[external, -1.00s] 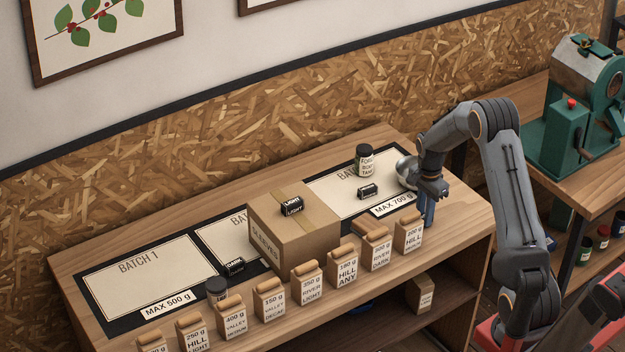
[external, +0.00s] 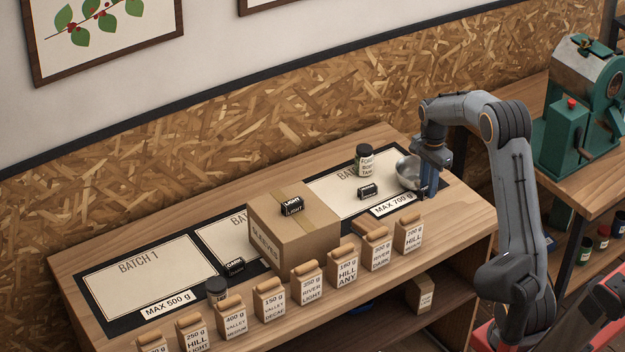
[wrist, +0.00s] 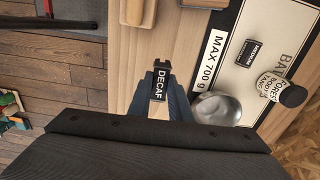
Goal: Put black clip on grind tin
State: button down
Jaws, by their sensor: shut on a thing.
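My gripper (external: 424,192) is over the right end of the bench, beside the metal bowl (external: 408,172). In the wrist view my gripper (wrist: 160,88) is shut on a black clip (wrist: 160,84) labelled DECAF, held between the blue fingers. Other black clips stay apart: LIGHT (external: 292,206) on the cardboard box, DARK (external: 233,267) by the left mats, and MEDIUM (wrist: 248,53) on the right mat. A dark-lidded jar (external: 364,160) with a pale label stands on the right mat. A small dark tin (external: 216,288) stands at the left mat's front. I cannot tell which is the grind tin.
A cardboard sleeves box (external: 290,245) stands mid-bench. Several labelled kraft bags (external: 346,267) line the front edge. The left batch mat (external: 150,275) is mostly bare. A green machine (external: 565,125) stands on the bench at right.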

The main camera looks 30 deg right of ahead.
notch_tip(320, 180, up, 12)
jog(key=w+a+n+b, duration=0.1)
jog(key=w+a+n, duration=0.45)
jog(key=a, duration=0.75)
jog(key=w+a+n, duration=0.2)
jog(key=w+a, duration=0.6)
jog(key=a, duration=0.5)
jog(key=n+b, duration=0.2)
jog(key=n, duration=0.8)
send_over(216, 283)
notch_tip(216, 283, down, 4)
notch_tip(216, 283, down, 11)
jog(key=shift+p, duration=1.2)
jog(key=shift+f, duration=0.15)
